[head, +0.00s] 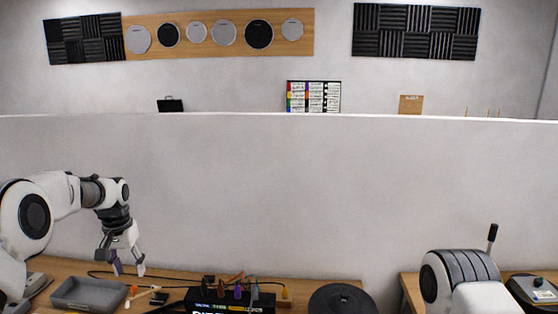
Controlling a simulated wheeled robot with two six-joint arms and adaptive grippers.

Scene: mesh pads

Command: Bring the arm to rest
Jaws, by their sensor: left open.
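My left gripper (129,268) hangs fingers down at the lower left, above the wooden bench (190,273) and just right of and behind the grey tray (70,303). Its fingers are apart. A purple patch shows at its left finger; I cannot tell whether it is part of the finger. My left arm (60,192) comes in from the left edge, bent at the elbow. My right arm (460,280) shows at the lower right, and its gripper is out of view.
A black box (230,300) with colored plugs and cables stands on the bench. A round black pad (343,300) lies to its right. A gap separates the right-hand bench (410,285), which holds a black device (535,290). A white partition (280,190) rises behind.

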